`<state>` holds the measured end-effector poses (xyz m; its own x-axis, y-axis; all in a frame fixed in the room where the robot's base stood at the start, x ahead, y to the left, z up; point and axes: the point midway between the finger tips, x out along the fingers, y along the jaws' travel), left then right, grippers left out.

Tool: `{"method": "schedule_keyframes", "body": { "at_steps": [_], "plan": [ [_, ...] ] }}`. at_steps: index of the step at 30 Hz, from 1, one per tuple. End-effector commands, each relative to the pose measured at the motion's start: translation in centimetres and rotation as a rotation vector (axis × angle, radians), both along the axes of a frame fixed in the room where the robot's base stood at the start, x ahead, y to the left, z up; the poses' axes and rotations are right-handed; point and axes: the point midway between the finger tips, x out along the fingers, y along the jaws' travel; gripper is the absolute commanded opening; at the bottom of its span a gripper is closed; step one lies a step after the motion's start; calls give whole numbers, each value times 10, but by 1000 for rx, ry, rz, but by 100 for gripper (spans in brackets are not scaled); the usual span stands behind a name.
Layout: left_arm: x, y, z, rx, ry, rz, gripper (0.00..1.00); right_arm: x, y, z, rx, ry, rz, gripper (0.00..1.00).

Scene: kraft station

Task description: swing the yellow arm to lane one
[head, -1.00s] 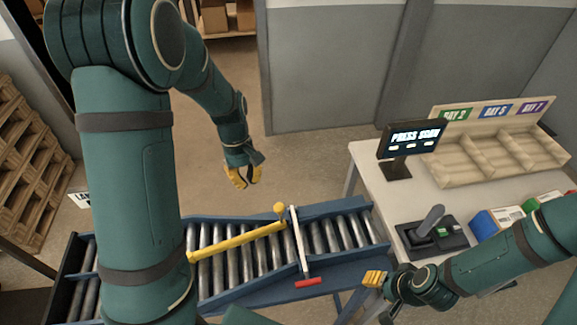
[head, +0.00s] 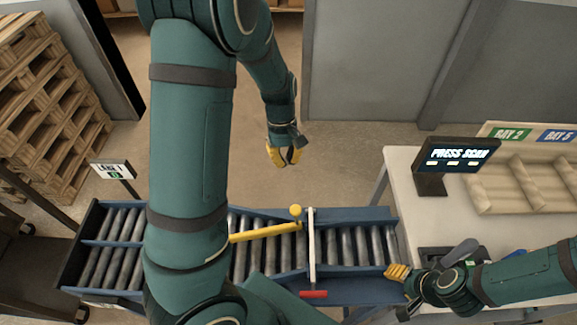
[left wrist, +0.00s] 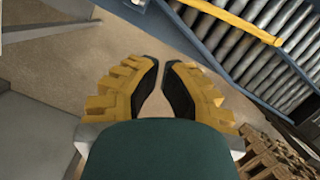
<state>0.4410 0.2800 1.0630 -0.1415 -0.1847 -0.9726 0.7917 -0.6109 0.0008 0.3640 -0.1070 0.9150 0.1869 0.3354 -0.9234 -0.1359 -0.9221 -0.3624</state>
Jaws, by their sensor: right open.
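The yellow arm (head: 265,232) lies slantwise over the roller conveyor (head: 350,214). Its yellow knob (head: 296,211) is at the far rail, and its left end is hidden behind my left arm. In the left wrist view the yellow arm (left wrist: 228,16) crosses the rollers at the top. My left gripper (head: 283,158) hangs beyond the conveyor's far side, apart from the yellow arm; its fingers (left wrist: 162,66) are parted and empty. The lane 1 sign (head: 112,170) stands behind the conveyor's left end. My right gripper (head: 397,272) is open near the conveyor's right end.
A white bar (head: 311,250) with a red end (head: 313,294) crosses the conveyor just right of the knob. A table (head: 400,180) with a press-scan screen (head: 455,155) stands at right. Pallets (head: 40,105) stand at left. Floor behind the conveyor is clear.

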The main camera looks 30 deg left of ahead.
Motion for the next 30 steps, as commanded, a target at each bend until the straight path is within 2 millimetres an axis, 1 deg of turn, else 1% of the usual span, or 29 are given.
{"method": "schedule_keyframes", "body": {
  "at_steps": [1, 3, 12, 15, 21, 30],
  "plan": [
    [-3, -2, -10, 1, 6, 0, 0, 0, 0, -2, 0, 0, 0, 47],
    [-4, -4, -24, 1, 6, 0, 0, 0, 0, -4, 0, -1, -1, 47],
    [-13, -15, -81, 0, 6, 0, 0, 0, 0, -12, -1, 0, -1, 47],
    [-22, -28, -80, -1, 2, -2, 0, 0, 0, -9, -1, 0, -2, 47],
    [-33, -43, -83, 0, 1, -1, 0, 0, 0, -7, -1, 0, -1, 47],
    [-36, -46, -84, 0, 0, 0, 0, 0, 0, -7, 0, -1, -1, 47]
  ]
}}
